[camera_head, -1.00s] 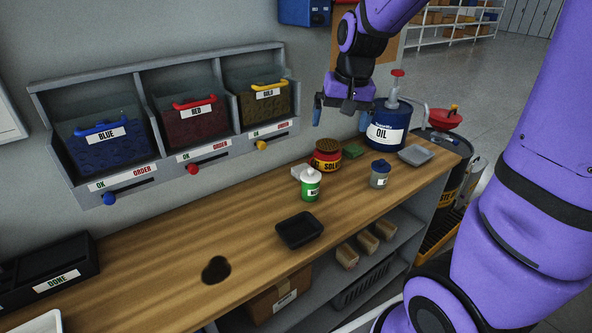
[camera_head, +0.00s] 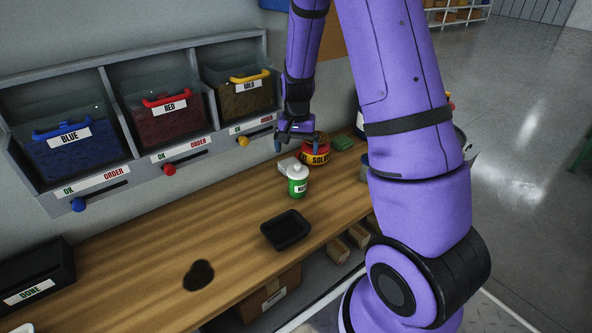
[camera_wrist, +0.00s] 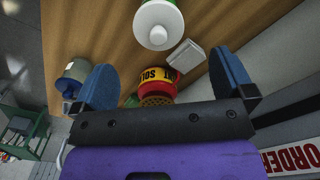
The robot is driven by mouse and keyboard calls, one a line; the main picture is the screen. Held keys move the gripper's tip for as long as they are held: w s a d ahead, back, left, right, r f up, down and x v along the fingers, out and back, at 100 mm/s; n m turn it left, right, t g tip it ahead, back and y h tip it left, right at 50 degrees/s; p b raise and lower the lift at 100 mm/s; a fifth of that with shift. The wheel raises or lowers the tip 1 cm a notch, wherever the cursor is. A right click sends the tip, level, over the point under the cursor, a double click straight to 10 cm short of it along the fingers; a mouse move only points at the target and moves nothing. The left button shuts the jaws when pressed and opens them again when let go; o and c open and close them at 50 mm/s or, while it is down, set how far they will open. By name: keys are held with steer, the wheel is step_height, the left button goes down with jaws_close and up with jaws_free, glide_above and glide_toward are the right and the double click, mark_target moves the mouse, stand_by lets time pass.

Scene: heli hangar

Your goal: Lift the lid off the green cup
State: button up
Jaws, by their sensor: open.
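The green cup (camera_head: 297,186) stands upright on the wooden bench with its white lid (camera_head: 297,169) on top. In the wrist view the white lid (camera_wrist: 158,26) is at the top middle, with a bit of the green cup (camera_wrist: 166,3) behind it. My gripper (camera_head: 297,145) is open and empty, a little above and behind the cup in the head view. In the wrist view its blue fingers (camera_wrist: 168,78) are spread wide, and the lid lies beyond them, apart from both.
A red and yellow solder tin (camera_head: 315,155) stands close behind the cup, partly under my gripper. A small white block (camera_head: 287,163) lies beside it. A green pad (camera_head: 342,143) and a black tray (camera_head: 286,230) are on the bench. A dark stain (camera_head: 199,275) marks the front.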

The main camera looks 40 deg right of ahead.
mark_target(298, 164)
steer(key=shift+d+f, duration=0.1)
steer(key=shift+f, duration=3.45)
steer(key=c, duration=0.9)
